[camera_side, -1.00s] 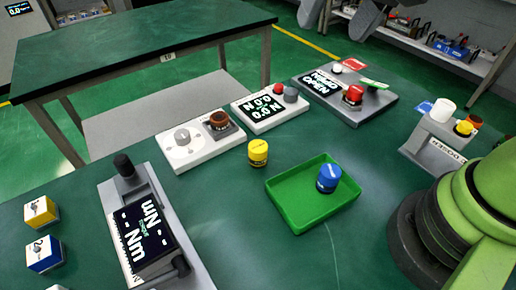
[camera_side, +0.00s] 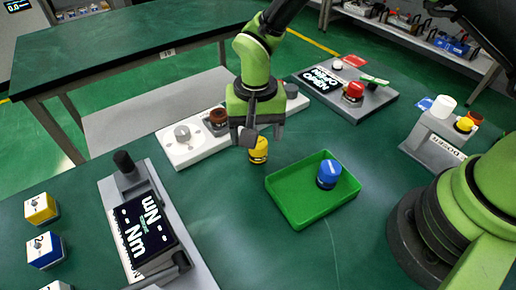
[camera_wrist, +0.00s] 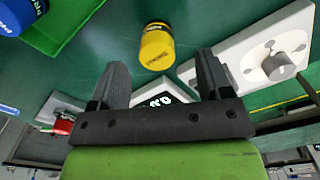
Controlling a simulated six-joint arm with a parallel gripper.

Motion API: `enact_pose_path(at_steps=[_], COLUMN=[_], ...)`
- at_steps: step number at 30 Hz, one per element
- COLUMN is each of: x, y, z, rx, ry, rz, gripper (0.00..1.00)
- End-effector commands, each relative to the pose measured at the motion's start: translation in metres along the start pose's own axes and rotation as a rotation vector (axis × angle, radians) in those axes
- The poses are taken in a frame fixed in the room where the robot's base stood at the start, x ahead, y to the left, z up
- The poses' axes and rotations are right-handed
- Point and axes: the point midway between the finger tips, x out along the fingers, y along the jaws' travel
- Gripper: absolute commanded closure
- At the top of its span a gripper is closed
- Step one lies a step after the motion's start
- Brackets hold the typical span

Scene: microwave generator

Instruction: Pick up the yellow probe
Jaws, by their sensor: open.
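The yellow probe (camera_side: 258,151) is a short yellow cylinder with a dark band, standing on the green table left of the green tray (camera_side: 312,222). My gripper (camera_side: 258,138) is over it in the side view, and its fingers hide part of the probe's upper side. In the wrist view the yellow probe (camera_wrist: 157,47) lies beyond and between the two dark fingertips of my gripper (camera_wrist: 160,75), apart from both. The fingers are spread wide with nothing between them. A blue probe (camera_side: 328,174) stands in the tray.
A white panel with a knob (camera_side: 182,133) lies behind my gripper to the left. A grey device with a display (camera_side: 143,229) stands at front left, near two small boxes (camera_side: 42,228). A grey panel with a red button (camera_side: 353,91) and a white-topped stand (camera_side: 437,129) are to the right.

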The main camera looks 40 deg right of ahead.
Motion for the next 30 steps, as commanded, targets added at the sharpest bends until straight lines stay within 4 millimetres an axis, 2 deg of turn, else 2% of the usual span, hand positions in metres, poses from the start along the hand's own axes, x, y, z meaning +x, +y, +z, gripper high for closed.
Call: enact_pose_path(at_steps=[10, 13, 19, 20, 28, 30], x=[0.046, 0.052, 0.052, 0.052, 0.052, 0.052], y=[0.004, 0.004, 0.004, 0.004, 0.004, 0.004], z=[-0.004, -0.004, -0.005, -0.005, -0.005, -0.005], rx=[0.000, 0.001, 0.000, 0.000, 0.000, 0.000], ry=[-0.002, -0.002, 0.000, -0.001, -0.001, 0.000], rz=[0.000, -0.001, -0.003, -0.003, -0.003, -0.003], gripper=[0.28, 0.28, 0.28, 0.30, 0.91, 0.91])
